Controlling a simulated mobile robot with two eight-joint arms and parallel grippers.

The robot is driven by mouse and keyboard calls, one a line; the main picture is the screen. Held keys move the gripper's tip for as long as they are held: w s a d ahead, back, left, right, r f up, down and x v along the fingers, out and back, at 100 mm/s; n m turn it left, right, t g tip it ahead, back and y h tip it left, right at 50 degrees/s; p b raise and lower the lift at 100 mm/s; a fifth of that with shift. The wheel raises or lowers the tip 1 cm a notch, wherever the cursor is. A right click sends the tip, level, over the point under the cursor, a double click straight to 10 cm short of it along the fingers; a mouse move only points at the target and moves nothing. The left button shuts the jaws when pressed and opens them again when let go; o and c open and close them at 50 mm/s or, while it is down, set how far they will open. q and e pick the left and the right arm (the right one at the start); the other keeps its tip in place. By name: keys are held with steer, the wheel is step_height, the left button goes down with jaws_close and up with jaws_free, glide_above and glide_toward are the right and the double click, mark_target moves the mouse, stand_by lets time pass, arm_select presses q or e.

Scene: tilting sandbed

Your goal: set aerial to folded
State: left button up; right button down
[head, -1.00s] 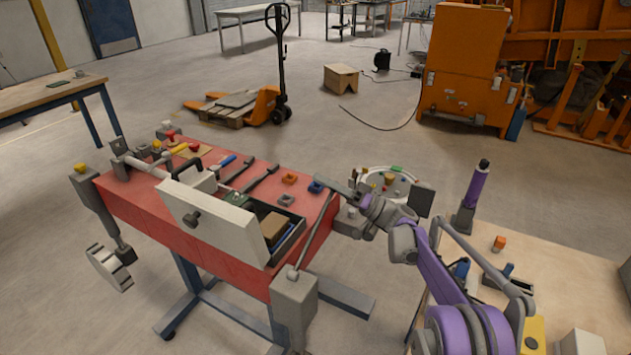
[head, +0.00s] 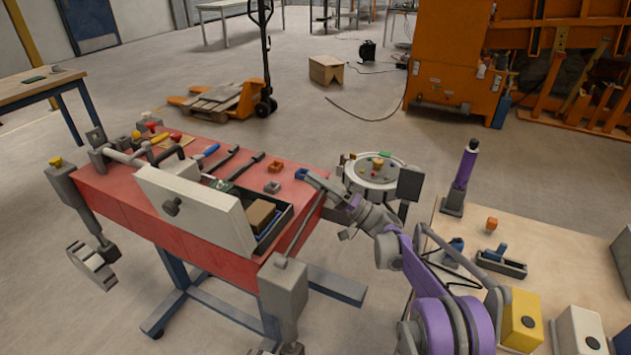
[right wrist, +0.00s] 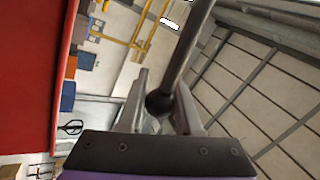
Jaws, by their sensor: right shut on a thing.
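The aerial (head: 300,232) is a thin dark rod. It rises from a grey box (head: 284,288) at the near right corner of the red bench and leans up and to the right, along the bench's right edge. My right gripper (head: 315,183) is at its upper end. In the right wrist view the rod ends in a dark ball (right wrist: 158,104) between the two fingers of the right gripper (right wrist: 157,100), which are shut on it. In the head view the gripper partly hides the rod's tip. My left gripper is not in view.
The red bench (head: 110,205) carries a raised white panel (head: 185,200), an open tray (head: 285,222), hand tools and small blocks. A round table (head: 352,180) stands beyond my right gripper. A wooden table (head: 560,235) with small items is at right. Open floor lies behind the bench.

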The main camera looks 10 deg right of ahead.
steer(key=shift+f, duration=0.2)
steer(key=c, duration=0.6)
jaws_free()
steer(key=shift+r, duration=0.15)
step_height(320, 180, up, 10)
steer(key=p, duration=0.1)
steer(key=shift+p, duration=0.35)
